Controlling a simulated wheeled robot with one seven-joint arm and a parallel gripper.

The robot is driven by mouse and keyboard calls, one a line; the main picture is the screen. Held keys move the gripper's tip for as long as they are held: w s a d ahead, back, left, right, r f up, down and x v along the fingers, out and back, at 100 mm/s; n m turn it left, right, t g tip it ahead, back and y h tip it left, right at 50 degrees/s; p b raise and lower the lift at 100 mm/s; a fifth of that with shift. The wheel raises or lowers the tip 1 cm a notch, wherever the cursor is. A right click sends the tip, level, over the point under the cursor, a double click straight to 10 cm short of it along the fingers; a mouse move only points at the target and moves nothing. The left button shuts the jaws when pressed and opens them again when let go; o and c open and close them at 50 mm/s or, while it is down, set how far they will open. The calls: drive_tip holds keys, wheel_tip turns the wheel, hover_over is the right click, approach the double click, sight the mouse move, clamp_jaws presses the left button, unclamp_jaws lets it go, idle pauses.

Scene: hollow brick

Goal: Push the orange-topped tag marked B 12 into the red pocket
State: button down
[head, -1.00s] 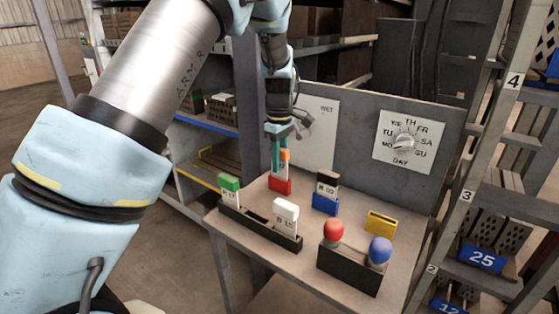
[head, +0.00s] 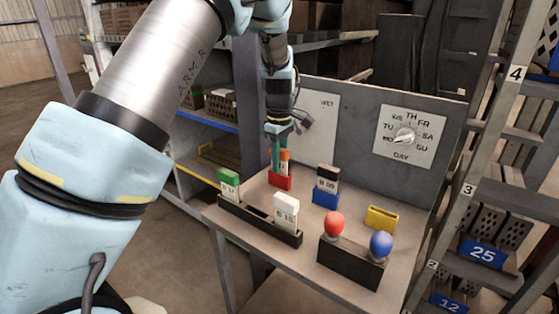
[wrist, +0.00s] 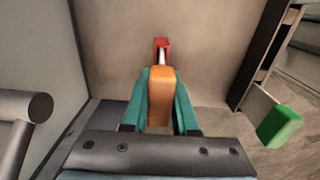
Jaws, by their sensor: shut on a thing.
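My gripper (head: 279,160) points down over the left part of the table, its teal fingers shut on the orange-topped tag (head: 285,157). In the wrist view the orange top (wrist: 161,88) sits between the two fingers. The red pocket (head: 280,182) stands on the table directly below the tag. In the wrist view the red pocket (wrist: 162,43) shows just beyond the orange top, with a small white part between them. The tag looks upright. The fingers cover part of it, its marking is not readable, and I cannot tell how deep its lower end sits.
A black rack (head: 262,219) in front holds a green-topped tag (head: 229,184) and a white-topped tag (head: 285,211). A blue pocket (head: 326,196) with a black-topped tag and an empty-looking yellow pocket (head: 380,218) stand to the right. Red and blue knobs stand on a box (head: 350,263) in front.

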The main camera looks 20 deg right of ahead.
drive_tip(key=c, duration=0.6)
unclamp_jaws()
drive_tip(key=shift+r, duration=0.1)
wheel_tip(320, 180, up, 11)
drive_tip(key=shift+f+b, duration=0.2)
drive_tip(key=shift+b, duration=0.7)
